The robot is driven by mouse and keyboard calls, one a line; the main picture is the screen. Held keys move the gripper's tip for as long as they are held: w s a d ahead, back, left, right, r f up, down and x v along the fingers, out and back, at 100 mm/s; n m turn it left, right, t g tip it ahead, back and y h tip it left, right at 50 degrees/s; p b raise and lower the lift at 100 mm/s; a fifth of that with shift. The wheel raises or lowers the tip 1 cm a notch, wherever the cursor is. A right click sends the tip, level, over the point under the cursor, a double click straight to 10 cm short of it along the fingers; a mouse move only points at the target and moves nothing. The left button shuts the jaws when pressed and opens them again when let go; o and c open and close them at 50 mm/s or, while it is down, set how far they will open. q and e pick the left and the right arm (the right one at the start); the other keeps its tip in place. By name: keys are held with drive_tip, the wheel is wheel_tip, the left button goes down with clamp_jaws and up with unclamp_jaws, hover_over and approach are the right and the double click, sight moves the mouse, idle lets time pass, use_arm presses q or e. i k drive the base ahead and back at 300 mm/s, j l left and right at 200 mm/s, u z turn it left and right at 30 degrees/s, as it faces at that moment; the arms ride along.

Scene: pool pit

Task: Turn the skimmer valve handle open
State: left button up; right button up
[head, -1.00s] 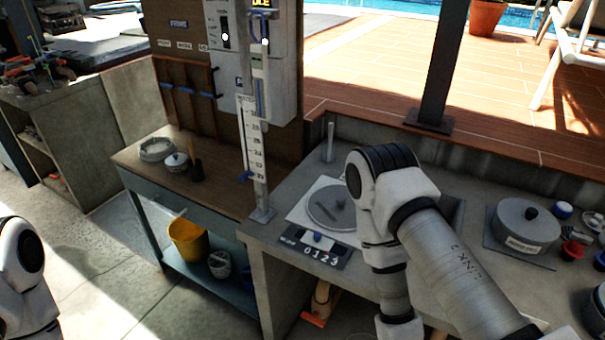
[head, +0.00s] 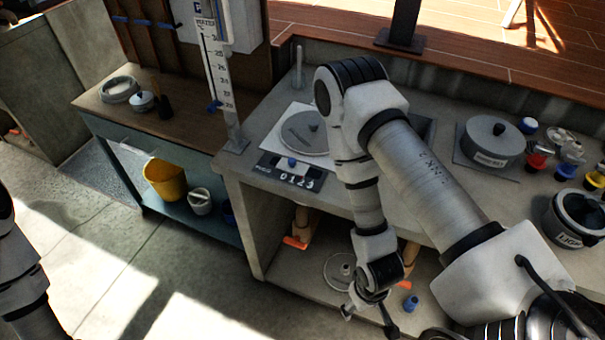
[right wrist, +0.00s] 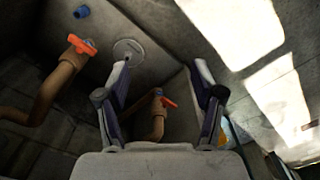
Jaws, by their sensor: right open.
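Two tan pipes with orange valve handles stand in the open bay under the concrete counter; I cannot tell which is the skimmer valve. The left orange handle (head: 296,242) is in plain view in the head view, and the right orange handle (head: 410,254) is partly hidden behind my right arm. My right gripper (head: 369,322) is open and empty in front of the bay. In the right wrist view, one orange handle (right wrist: 168,103) shows between my open fingers (right wrist: 162,78), apart from them. The other handle (right wrist: 88,46) is left of them. My left gripper is out of frame.
A grey round lid (head: 341,271) and a blue fitting (head: 411,302) are on the bay floor near the right gripper. The counter (head: 253,182) overhangs the bay. A yellow bucket (head: 165,180) sits on the bench's lower shelf at left. The paved floor in front is clear.

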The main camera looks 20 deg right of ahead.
sight(296, 243)
drive_tip(key=j+z, duration=0.15)
drive_tip(key=z, duration=0.25)
drive_tip(key=j+z, duration=0.2)
drive_tip(key=z, duration=0.15)
drive_tip(key=k+j+z, duration=0.1)
drive_tip(key=z, duration=0.3)
drive_tip(key=k+j+z, duration=0.1)
drive_tip(key=z, duration=0.3)
